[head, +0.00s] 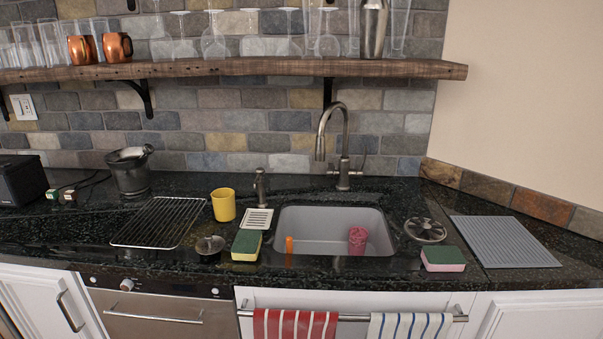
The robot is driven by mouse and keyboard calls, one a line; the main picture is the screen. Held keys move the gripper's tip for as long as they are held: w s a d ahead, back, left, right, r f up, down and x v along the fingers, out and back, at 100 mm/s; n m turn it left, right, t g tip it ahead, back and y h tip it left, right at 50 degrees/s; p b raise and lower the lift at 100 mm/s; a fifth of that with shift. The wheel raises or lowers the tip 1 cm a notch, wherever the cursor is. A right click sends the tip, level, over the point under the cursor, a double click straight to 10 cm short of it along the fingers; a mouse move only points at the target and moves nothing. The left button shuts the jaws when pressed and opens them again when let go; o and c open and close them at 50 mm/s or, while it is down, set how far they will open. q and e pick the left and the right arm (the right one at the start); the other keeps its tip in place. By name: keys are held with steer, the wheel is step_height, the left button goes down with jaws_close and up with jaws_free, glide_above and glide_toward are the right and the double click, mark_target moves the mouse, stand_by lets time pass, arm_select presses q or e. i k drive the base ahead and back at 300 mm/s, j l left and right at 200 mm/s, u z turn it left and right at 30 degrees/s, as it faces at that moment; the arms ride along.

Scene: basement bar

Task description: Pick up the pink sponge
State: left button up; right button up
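The pink sponge (443,265) lies on the dark stone counter to the right of the sink, near the front edge. Its lower part is pink and its top is a green scouring layer. A second sponge (246,245), yellow with a green top, lies to the left of the sink. Nothing touches the pink sponge. Neither of my grippers shows in the head view.
The sink (335,218) holds a pink cup (357,240) and an orange item (289,244). A round metal strainer (425,230) and a grey ridged mat (503,242) lie near the pink sponge. A yellow mug (223,205) stands left. Striped towels (295,324) hang in front.

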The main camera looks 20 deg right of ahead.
mark_target(435, 258)
steer(key=z, duration=1.6)
